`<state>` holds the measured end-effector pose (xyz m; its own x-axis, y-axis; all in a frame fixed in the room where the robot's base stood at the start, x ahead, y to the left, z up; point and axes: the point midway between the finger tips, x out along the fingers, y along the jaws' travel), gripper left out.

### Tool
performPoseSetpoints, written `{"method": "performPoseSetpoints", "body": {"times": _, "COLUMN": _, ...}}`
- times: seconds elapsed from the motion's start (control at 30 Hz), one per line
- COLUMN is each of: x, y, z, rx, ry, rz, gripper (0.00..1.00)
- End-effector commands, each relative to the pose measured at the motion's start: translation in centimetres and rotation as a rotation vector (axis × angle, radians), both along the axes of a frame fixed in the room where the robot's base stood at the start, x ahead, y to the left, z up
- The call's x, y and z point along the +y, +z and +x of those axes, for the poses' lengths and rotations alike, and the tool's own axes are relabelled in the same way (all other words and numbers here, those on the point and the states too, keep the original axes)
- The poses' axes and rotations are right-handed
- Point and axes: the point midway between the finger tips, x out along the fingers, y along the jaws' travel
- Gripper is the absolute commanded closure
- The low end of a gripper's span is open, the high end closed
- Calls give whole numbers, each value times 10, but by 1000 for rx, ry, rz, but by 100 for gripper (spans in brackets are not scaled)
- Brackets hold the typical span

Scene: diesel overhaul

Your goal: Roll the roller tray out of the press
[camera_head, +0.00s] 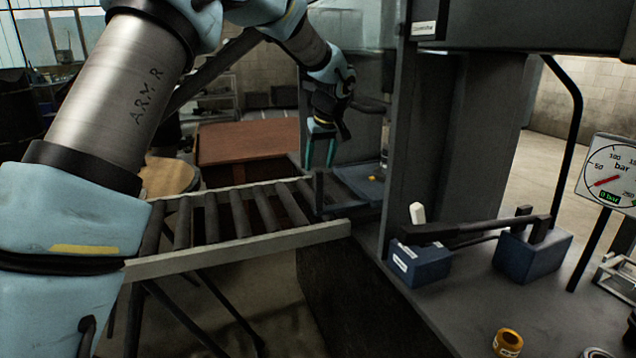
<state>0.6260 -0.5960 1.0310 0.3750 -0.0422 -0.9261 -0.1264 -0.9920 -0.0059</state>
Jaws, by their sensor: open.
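The roller tray (352,183) is a blue-grey flat tray inside the press frame (430,140), at the inner end of the roller conveyor (240,212). A dark upright piece (318,190), perhaps its handle, stands at its left end. A small yellow part and an upright cylindrical part are seen at the tray's right, partly hidden by the press column. My gripper (320,162) points down with its two teal fingers apart. It appears above the tray's left end, empty; I cannot tell its exact distance from the tray.
The conveyor runs left from the press, its rollers bare. Behind it stands a brown-topped table (245,142). On the press bench are blue blocks (420,262) with a dark lever, a brass ring (507,342) and a pressure gauge (608,172) reading 0 bar.

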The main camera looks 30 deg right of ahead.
Motion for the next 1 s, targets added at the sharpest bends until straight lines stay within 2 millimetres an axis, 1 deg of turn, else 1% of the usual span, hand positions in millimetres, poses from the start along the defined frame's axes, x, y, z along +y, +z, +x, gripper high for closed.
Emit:
{"method": "performPoseSetpoints", "body": {"times": 0.03, "x": -6, "y": 0, "z": -1, "rx": -3, "ry": 3, "rz": -3, "gripper": 43}}
{"method": "performPoseSetpoints", "body": {"times": 0.17, "x": -10, "y": -6, "z": 2, "rx": -4, "ry": 6, "rz": -5, "gripper": 43}}
{"method": "performPoseSetpoints", "body": {"times": 0.27, "x": -9, "y": -18, "z": 7, "rx": -3, "ry": 7, "rz": -3, "gripper": 43}}
{"method": "performPoseSetpoints", "body": {"times": 0.5, "x": -11, "y": -60, "z": 24, "rx": -2, "ry": 5, "rz": -3, "gripper": 43}}
{"method": "performPoseSetpoints", "body": {"times": 0.7, "x": -12, "y": -86, "z": 35, "rx": -4, "ry": 6, "rz": -4, "gripper": 43}}
{"method": "performPoseSetpoints", "body": {"times": 0.8, "x": -13, "y": -94, "z": 38, "rx": -4, "ry": 6, "rz": -5, "gripper": 43}}
{"method": "performPoseSetpoints", "body": {"times": 1.0, "x": -13, "y": -99, "z": 40, "rx": -5, "ry": 5, "rz": -6, "gripper": 43}}
